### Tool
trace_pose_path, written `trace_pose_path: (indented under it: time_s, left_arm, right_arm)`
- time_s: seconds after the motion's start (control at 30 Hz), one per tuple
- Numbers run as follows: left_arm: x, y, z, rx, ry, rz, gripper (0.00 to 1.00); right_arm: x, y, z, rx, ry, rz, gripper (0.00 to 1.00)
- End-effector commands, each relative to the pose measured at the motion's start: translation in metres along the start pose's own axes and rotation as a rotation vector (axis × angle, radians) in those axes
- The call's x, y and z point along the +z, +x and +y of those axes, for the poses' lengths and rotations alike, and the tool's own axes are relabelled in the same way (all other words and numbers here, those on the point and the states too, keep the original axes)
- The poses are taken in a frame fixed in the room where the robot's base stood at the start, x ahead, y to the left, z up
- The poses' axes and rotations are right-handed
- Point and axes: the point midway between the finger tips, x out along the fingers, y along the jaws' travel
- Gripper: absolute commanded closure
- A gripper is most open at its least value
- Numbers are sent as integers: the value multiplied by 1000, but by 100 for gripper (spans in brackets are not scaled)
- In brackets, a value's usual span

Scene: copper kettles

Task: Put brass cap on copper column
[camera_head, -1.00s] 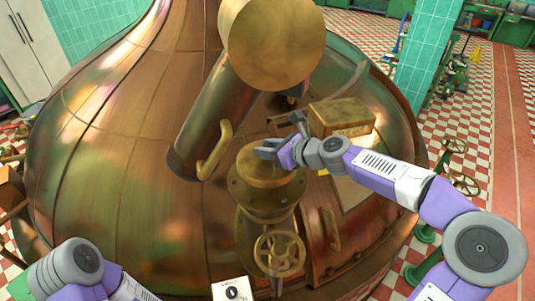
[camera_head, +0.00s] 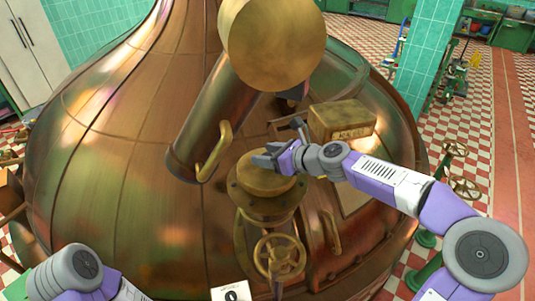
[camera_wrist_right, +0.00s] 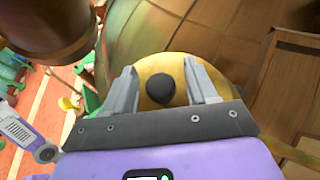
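The brass cap (camera_head: 262,181) is a round gold disc. It sits level on top of the flanged copper column (camera_head: 262,207), with no clear gap between them. A black knob (camera_wrist_right: 160,82) stands on the cap's top in the right wrist view, where the brass surface (camera_wrist_right: 172,63) shows behind it. My right gripper (camera_head: 265,158) is over the cap. Its fingers stand apart on both sides of the knob, with narrow gaps visible, so it looks open. My left arm shows at the lower left, but its gripper is out of view.
A big brass cylinder (camera_head: 272,45) and a copper pipe with a handle (camera_head: 216,150) are close behind and left of the column. A brass box (camera_head: 342,119) stands behind my right wrist. A valve wheel (camera_head: 279,256) is in front.

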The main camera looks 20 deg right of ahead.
Motion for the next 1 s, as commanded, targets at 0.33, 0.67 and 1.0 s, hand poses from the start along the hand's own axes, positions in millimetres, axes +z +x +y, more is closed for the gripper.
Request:
trace_pose_path:
  time_s: [0.33, 0.67, 1.0]
  left_arm:
    - [0, -2, 1, 0, 0, 0, 100]
    - [0, -4, 2, 0, 0, 0, 100]
    - [0, -6, 2, 0, 0, 0, 100]
  right_arm:
    - [2, -1, 0, 0, 0, 0, 42]
    - [9, -24, -3, -7, 1, 1, 42]
    - [12, -50, -2, -6, 1, 1, 42]
